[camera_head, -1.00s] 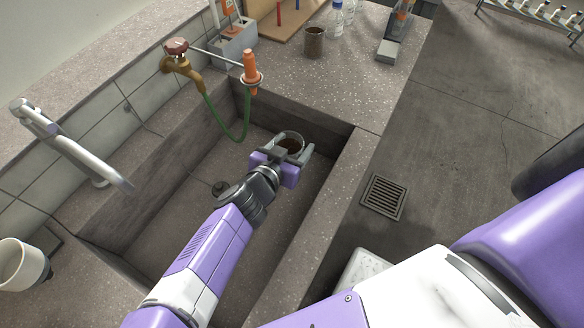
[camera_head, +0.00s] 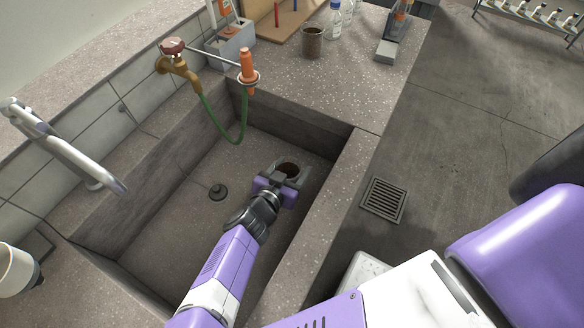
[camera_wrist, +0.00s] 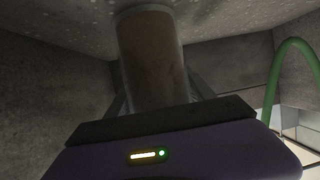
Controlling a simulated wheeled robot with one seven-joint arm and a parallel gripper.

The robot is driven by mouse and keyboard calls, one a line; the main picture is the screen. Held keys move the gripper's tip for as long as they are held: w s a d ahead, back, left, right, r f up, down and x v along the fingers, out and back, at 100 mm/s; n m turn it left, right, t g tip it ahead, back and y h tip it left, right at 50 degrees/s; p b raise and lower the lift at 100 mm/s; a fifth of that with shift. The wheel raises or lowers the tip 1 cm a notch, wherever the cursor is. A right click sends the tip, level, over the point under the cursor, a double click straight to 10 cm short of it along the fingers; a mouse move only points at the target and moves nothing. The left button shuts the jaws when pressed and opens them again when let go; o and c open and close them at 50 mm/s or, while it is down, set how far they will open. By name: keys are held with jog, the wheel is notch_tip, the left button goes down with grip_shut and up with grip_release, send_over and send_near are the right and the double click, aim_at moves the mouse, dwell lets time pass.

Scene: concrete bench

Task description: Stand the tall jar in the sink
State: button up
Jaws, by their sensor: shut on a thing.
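The tall jar (camera_head: 289,168) is a clear glass with dark brown contents. In the head view it is inside the sink (camera_head: 165,228), towards the far right end, and looks upright. My gripper (camera_head: 285,176) is shut on the jar, with its fingers at the jar's sides. In the wrist view the jar (camera_wrist: 152,60) stands out beyond the purple gripper body, its far end close to or touching a speckled concrete surface. I cannot tell for sure whether it touches.
A drain (camera_head: 217,192) lies in the sink floor. A green hose (camera_head: 241,125) hangs from the brass tap (camera_head: 178,62) into the sink's back corner. A grey faucet (camera_head: 70,150) reaches over the left side.

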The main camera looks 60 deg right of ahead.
jog(key=shift+f, duration=0.1)
jog(key=o, duration=1.5)
jog(key=v, duration=1.2)
jog(key=shift+p, duration=0.3)
